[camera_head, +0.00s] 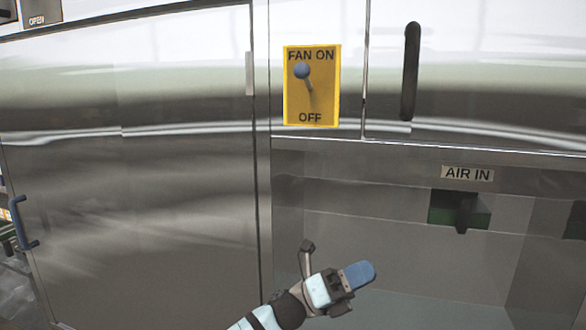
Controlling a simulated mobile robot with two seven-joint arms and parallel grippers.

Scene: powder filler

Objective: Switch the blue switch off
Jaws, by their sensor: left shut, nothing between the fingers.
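The blue switch (302,71) is a lever with a round blue knob on a yellow plate (327,105). The plate reads FAN ON at the top and OFF at the bottom. The knob sits near the top, just under the words FAN ON, with its stem running down to the middle of the plate. My left gripper (359,274) comes in from the bottom, well below the plate and slightly right of it. Its blue fingers are shut with nothing between them, and it is apart from the switch. My right gripper is not in view.
A dark vertical handle (411,70) is right of the plate. A recess with an AIR IN label (467,173) and a dark lever (465,213) lies lower right. A blue handle (22,223) is at the far left. The steel panel around the plate is flat.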

